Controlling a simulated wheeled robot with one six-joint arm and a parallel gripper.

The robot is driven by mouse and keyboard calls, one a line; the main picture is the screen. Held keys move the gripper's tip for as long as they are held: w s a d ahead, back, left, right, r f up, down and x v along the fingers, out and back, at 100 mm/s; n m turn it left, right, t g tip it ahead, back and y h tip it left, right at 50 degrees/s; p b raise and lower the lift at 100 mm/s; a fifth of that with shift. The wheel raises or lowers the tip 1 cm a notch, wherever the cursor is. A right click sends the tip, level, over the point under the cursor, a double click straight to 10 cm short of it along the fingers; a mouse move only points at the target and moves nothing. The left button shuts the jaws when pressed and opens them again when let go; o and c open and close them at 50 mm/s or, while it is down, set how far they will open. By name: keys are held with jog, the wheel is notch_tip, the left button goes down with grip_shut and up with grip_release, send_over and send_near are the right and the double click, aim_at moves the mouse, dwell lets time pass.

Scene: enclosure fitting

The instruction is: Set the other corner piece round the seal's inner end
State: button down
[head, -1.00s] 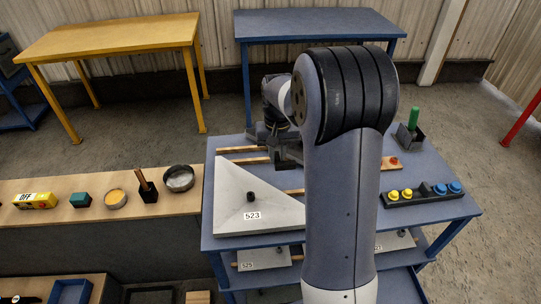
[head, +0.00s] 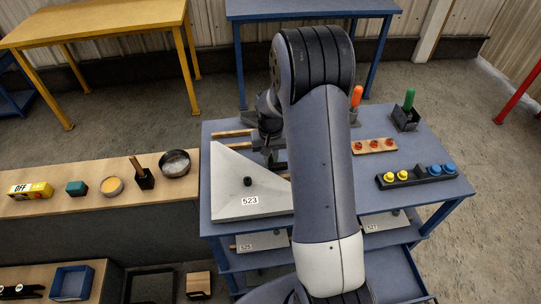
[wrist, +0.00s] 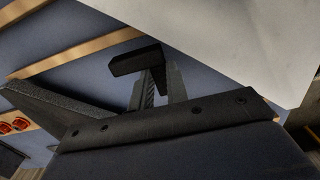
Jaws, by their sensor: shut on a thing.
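My gripper (wrist: 160,88) is shut on a small dark angular piece (wrist: 137,60), which looks like the corner piece. It sticks out past the fingertips, over the blue tabletop beside two wooden strips (wrist: 80,54). In the head view my gripper (head: 271,158) is low over the blue table (head: 337,210), just behind the pale panel marked 523 (head: 235,190), and my arm partly hides it. I cannot pick out the seal or its inner end in either view. Whether the held piece touches anything below is unclear.
Right of my arm stand a wooden rack with red knobs (head: 374,146), a black rack with yellow and blue knobs (head: 417,176), and a green-handled tool in a holder (head: 406,115). An orange handle (head: 356,96) shows behind my arm. A wooden bench (head: 60,206) adjoins at left.

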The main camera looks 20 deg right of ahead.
jog(key=shift+f+b, duration=0.6)
jog(key=c, duration=1.4)
grip_release()
jog(key=shift+r, duration=0.1)
